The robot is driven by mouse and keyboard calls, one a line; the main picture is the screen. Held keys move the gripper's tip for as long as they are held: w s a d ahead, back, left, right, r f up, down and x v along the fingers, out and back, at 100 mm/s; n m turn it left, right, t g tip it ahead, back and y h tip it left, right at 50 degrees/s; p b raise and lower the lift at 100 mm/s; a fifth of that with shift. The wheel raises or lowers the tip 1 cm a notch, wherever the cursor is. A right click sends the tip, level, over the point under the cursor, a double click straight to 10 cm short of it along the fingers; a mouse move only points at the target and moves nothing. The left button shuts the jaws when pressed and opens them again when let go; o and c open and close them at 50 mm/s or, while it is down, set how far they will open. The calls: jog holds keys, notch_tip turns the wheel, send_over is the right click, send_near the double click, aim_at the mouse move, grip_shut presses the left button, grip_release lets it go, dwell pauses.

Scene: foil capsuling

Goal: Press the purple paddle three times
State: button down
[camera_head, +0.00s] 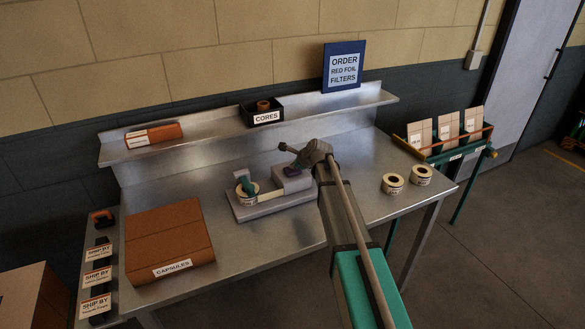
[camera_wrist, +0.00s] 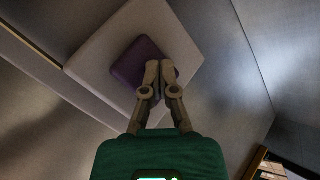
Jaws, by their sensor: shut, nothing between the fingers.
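The purple paddle (camera_wrist: 132,68) is a small flat square on a pale grey block (camera_wrist: 96,50) in the wrist view. My gripper (camera_wrist: 160,70) is shut and empty, with its fingertips over the paddle's right part. I cannot tell whether the tips touch it. In the head view a sliver of the purple paddle (camera_head: 292,172) shows on the right end of the grey label dispenser (camera_head: 268,205), just below my wrist. My arm hides part of the dispenser's right end there.
The dispenser holds a label roll (camera_head: 247,190) and stands on a metal table (camera_head: 250,245). A brown capsules box (camera_head: 165,245) stands at left, and two label rolls (camera_head: 393,183) lie at right. A shelf (camera_head: 215,132) at the back holds a black cores bin (camera_head: 262,112).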

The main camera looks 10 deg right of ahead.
jog(key=shift+r, duration=0.1)
jog(key=shift+r+p, duration=1.1)
jog(key=shift+p, duration=0.15)
jog(key=shift+r, duration=0.15)
jog(key=shift+r+p, duration=2.4)
jog(key=shift+p, duration=0.15)
jog(key=shift+n, duration=0.3)
jog(key=r+n+p, duration=0.1)
jog(key=n, duration=0.4)
jog(key=r+n+p, duration=0.1)
jog(key=n, duration=0.4)
jog(key=r+n+h+p, duration=0.1)
jog(key=n, duration=0.5)
jog(key=shift+a+r+t+p, duration=0.2)
jog(key=shift+r+t+p, duration=0.1)
jog(key=shift+r+p, duration=0.05)
jog(key=shift+f, duration=0.15)
